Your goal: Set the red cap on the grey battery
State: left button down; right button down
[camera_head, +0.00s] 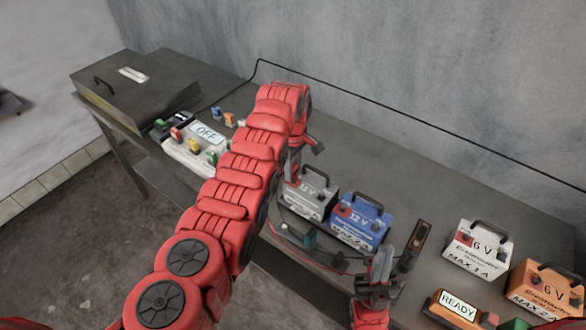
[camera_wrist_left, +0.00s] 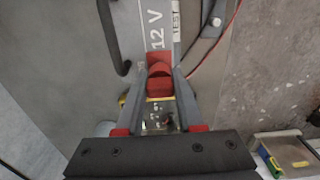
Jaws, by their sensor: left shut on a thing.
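The grey battery (camera_head: 306,198), marked 12 V, stands on the bench left of a blue 12 V battery (camera_head: 357,222). My left gripper (camera_head: 296,172) is over its left end, and my arm hides part of that end. In the left wrist view the gripper (camera_wrist_left: 161,92) is shut on the red cap (camera_wrist_left: 160,78), with the grey battery (camera_wrist_left: 130,30) directly below. The cap is at the battery's label side; whether it touches a terminal I cannot tell. My right gripper (camera_head: 380,265) is low in front of the blue battery, apart from it; its opening is unclear.
A white 6 V battery (camera_head: 478,247) and an orange one (camera_head: 545,290) stand at the right, near a READY device (camera_head: 458,304). A tray with an OFF display (camera_head: 206,133) and a dark case (camera_head: 135,85) are at the left. A black cable (camera_head: 400,120) runs along the back.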

pick_arm(q)
jog(key=shift+f+b, duration=0.8)
jog(key=shift+f, duration=0.25)
jog(key=shift+c, duration=2.3)
grip_release()
jog(key=shift+r, duration=0.4)
notch_tip(320, 180, up, 12)
jog(key=shift+r+p, duration=0.1)
jog(key=shift+p, duration=0.45)
notch_tip(320, 180, up, 4)
jog(key=p, duration=0.3)
jog(key=shift+r, duration=0.25)
